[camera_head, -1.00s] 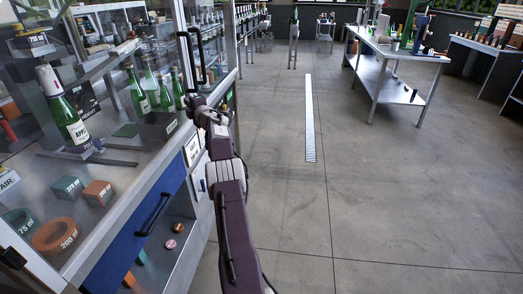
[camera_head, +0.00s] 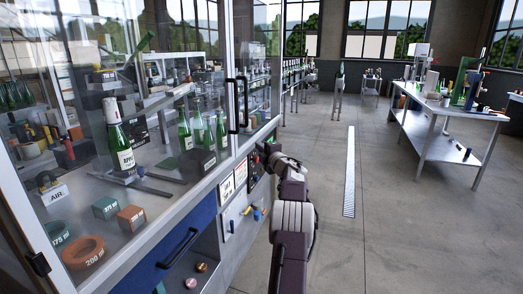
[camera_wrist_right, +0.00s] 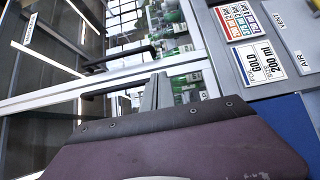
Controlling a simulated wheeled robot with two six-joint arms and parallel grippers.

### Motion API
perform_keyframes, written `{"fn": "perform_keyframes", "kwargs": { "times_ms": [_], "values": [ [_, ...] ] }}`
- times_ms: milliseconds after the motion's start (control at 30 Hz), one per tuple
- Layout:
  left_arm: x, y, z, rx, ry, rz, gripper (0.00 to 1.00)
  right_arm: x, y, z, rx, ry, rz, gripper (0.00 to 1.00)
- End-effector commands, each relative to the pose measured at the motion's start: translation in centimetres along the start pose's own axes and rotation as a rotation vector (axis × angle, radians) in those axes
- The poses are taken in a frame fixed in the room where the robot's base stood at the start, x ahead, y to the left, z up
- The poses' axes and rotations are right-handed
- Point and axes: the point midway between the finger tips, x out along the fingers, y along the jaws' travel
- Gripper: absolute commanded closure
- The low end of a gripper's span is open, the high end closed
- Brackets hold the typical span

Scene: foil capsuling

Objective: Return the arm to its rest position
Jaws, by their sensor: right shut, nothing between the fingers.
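My right arm comes in from the bottom of the head view, in purple and grey covers. Its gripper (camera_head: 270,150) is at the far end, small and partly hidden by the wrist, beside the front of the glass cabinet. In the right wrist view the grey shut fingers (camera_wrist_right: 156,92) stick up past a large purple cover, with nothing between them. The cabinet's door handles are close by in that picture, and I cannot tell the exact gap. My left gripper is not in view.
The glass cabinet (camera_head: 190,175) fills the left, with black door handles (camera_head: 238,105) and a blue drawer (camera_head: 185,250). Inside stand a green bottle with a white top (camera_head: 118,140) and several others. Open grey floor (camera_head: 400,230) lies to the right, before a steel table (camera_head: 445,120).

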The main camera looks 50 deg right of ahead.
Motion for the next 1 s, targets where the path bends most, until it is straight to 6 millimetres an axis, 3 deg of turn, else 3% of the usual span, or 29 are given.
{"fn": "perform_keyframes", "kwargs": {
  "times_ms": [467, 567, 667, 700, 800, 867, 967, 1000],
  "values": [
    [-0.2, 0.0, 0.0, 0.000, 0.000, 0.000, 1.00, 0.0, 0.2, -0.4, 0.016, 0.001, -0.005, 1.00],
    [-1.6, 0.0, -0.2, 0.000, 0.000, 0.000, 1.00, 1.0, 0.7, -4.6, 0.153, -0.010, -0.047, 1.00],
    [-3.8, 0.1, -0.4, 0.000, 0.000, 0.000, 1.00, 0.7, -0.4, -13.0, 0.419, -0.058, -0.183, 1.00],
    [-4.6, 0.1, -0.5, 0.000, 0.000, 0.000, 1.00, -0.4, -1.7, -16.4, 0.523, -0.090, -0.259, 1.00],
    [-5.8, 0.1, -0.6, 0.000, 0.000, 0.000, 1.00, -4.5, -5.2, -23.0, 0.710, -0.173, -0.440, 1.00],
    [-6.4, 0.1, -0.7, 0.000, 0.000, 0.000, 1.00, -7.4, -7.0, -26.2, 0.785, -0.220, -0.539, 1.00],
    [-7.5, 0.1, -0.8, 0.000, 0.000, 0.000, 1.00, -13.5, -9.8, -30.8, 0.881, -0.310, -0.710, 1.00],
    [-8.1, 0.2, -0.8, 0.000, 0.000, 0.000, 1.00, -16.4, -10.9, -32.5, 0.913, -0.352, -0.784, 1.00]
  ]
}}
